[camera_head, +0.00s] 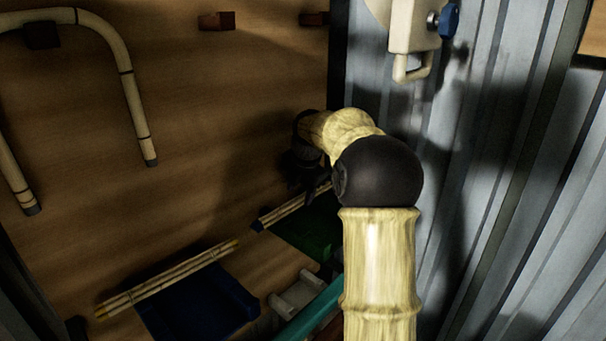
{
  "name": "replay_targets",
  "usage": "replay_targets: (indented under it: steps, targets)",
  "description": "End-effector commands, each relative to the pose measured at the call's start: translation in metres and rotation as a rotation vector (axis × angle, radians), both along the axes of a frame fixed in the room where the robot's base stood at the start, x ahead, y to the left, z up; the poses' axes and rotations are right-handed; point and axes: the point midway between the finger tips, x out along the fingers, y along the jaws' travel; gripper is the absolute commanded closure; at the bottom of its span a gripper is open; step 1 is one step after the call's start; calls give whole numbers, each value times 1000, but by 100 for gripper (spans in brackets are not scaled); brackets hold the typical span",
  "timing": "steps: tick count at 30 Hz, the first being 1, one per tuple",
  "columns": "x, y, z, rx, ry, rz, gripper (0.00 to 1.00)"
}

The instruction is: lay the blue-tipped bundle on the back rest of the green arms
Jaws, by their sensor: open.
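The bundle with a blue tip (290,208) is a set of pale rods with a dark blue left end. It runs slantwise along the far edge of the green arms (307,236) and appears to lie on them; its right end is hidden behind my arm. My gripper (316,190) is dark, open and partly in shadow, just above the right part of this bundle. I cannot tell whether the fingers touch it. The green arms are partly hidden by my arm.
A yellow-tipped bundle (170,278) lies along the back of blue arms (200,308) at lower left. A pale block (297,294) and a teal bar (312,310) are at bottom centre. Bent canes (133,95) hang at upper left. A corrugated metal wall (500,150) stands close on the right.

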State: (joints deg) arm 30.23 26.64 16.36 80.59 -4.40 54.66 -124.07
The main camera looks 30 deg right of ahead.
Motion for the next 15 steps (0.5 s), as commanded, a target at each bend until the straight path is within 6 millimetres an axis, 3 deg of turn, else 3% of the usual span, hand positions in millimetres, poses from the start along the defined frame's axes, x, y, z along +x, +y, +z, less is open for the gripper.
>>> replay_targets:
  steps: [9,15]
  targets:
    - [-20,2,59,-3,-5,0,51]
    - [-30,3,86,0,-3,0,51]
